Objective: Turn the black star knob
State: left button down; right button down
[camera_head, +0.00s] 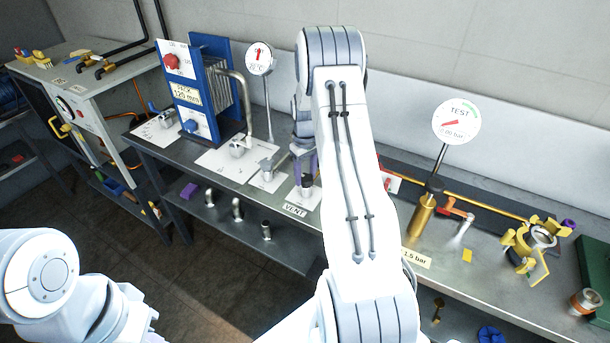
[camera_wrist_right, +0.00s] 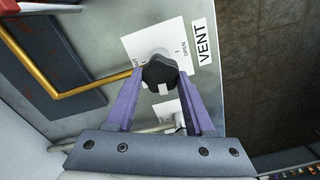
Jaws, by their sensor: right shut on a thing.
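The black star knob (camera_wrist_right: 160,72) sits on a white plate (camera_wrist_right: 198,30) beside the VENT label, with OPEN printed near it. In the wrist view the purple fingers of my right gripper (camera_wrist_right: 160,78) stand on either side of the knob and are shut on it. In the head view the knob (camera_head: 307,181) shows as a small dark top just above the VENT label (camera_head: 295,210). My right gripper (camera_head: 308,166) reaches down to it, mostly hidden behind my own arm. My left arm shows at the lower left, but its gripper is out of view.
A blue plate pack (camera_head: 222,75) and a curved pipe stand left of the knob. A round gauge (camera_head: 259,58) stands behind it. To the right are a TEST gauge (camera_head: 456,121), a brass cylinder (camera_head: 420,218) and a yellow clamp (camera_head: 523,245). A copper pipe runs along the bench.

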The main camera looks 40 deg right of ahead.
jog(key=m, duration=0.4)
jog(key=shift+d+m, duration=0.1)
jog(key=shift+m, duration=0.2)
jog(key=m, duration=0.3)
jog(key=shift+s+m, duration=0.1)
jog(key=shift+m, duration=0.3)
jog(key=m, duration=0.4)
jog(key=shift+s+m, duration=0.1)
jog(key=shift+m, duration=2.1)
jog(key=shift+c, duration=1.4)
grip_release()
jog(key=shift+r, duration=0.1)
